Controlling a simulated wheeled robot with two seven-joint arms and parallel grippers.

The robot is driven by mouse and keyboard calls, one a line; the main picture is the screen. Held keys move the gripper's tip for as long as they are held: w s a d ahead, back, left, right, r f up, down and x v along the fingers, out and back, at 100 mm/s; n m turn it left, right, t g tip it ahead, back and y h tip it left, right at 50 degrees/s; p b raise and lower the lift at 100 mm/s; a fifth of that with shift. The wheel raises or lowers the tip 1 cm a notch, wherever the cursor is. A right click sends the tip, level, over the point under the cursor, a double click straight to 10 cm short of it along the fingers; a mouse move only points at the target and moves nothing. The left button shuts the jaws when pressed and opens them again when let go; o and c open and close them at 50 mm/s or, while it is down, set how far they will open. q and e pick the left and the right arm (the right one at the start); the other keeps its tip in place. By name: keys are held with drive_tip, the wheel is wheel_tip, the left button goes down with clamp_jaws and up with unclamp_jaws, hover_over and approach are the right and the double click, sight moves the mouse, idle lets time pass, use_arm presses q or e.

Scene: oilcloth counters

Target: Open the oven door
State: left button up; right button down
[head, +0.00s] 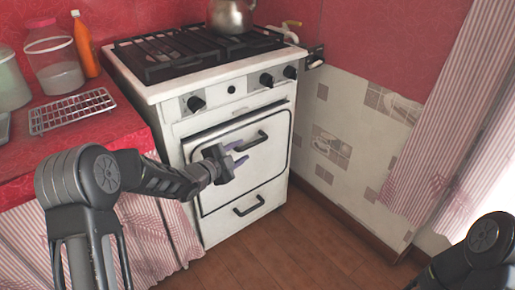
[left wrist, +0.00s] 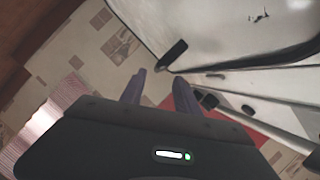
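The white oven door (head: 212,186) is on the front of the white stove, with a black bar handle (head: 252,142) near its top. A dark line runs along the door's top edge; I cannot tell whether the door is slightly ajar. My left gripper (head: 241,154) is in front of the door at the handle, with its purple fingers apart. In the left wrist view, the handle (left wrist: 173,54) lies just beyond the fingertips (left wrist: 160,78), and the space between the fingers looks empty. My right gripper is out of view; only part of that arm shows at lower right.
A drawer with its own handle (head: 249,206) is below the door. Knobs (head: 266,80) line the stove front, and a kettle (head: 231,15) stands on top. A red-covered counter (head: 110,130) with a wire rack (head: 72,111) is at left. The wooden floor (head: 310,240) before the stove is clear.

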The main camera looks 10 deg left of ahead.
sight(249, 147)
use_arm(q)
drive_tip(key=shift+f, duration=0.1)
drive_tip(key=shift+w+d+f, duration=0.15)
drive_tip(key=shift+w+d, duration=0.05)
drive_tip(key=shift+w, duration=0.25)
drive_tip(key=b+x, duration=0.1)
drive_tip(key=x, duration=0.5)
drive_tip(key=shift+w+d, duration=0.1)
drive_tip(key=shift+w, duration=0.3)
drive_tip(key=shift+c, duration=0.2)
clamp_jaws()
drive_tip(key=shift+f+b, duration=0.1)
drive_tip(key=shift+b, duration=0.2)
